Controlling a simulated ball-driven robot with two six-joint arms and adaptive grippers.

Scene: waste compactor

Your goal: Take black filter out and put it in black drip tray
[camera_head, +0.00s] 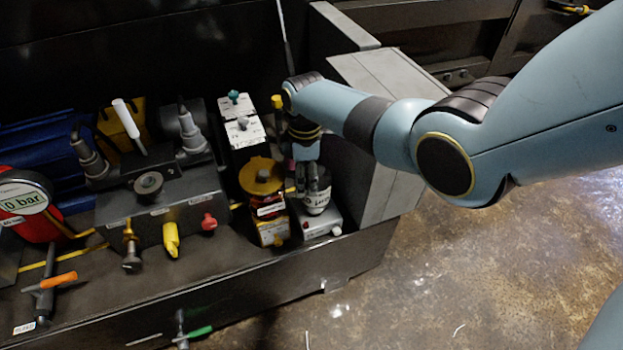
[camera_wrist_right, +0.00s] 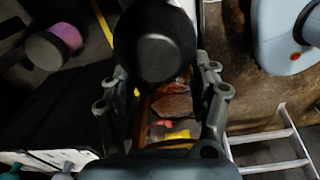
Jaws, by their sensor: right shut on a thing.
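My right gripper (camera_head: 312,185) reaches down at the right end of the dark hydraulic unit. Its fingers are around a dark-topped filter with a white labelled lower part (camera_head: 317,202). In the right wrist view the two fingers of the gripper (camera_wrist_right: 160,95) stand either side of a round black filter body (camera_wrist_right: 155,42). The finger contact is partly hidden. The filter looks upright beside a yellow-capped unit (camera_head: 262,176). I cannot pick out a separate black drip tray; the unit stands on a long dark trough-like base (camera_head: 220,290). My left gripper is not seen.
A grey box wall (camera_head: 375,165) stands close to the right of the filter. White-topped blocks (camera_head: 240,120) stand behind it. A dark valve block (camera_head: 165,215) with coloured knobs is to the left. A red gauge (camera_head: 25,205) is at far left. Bare floor (camera_head: 470,270) lies at right.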

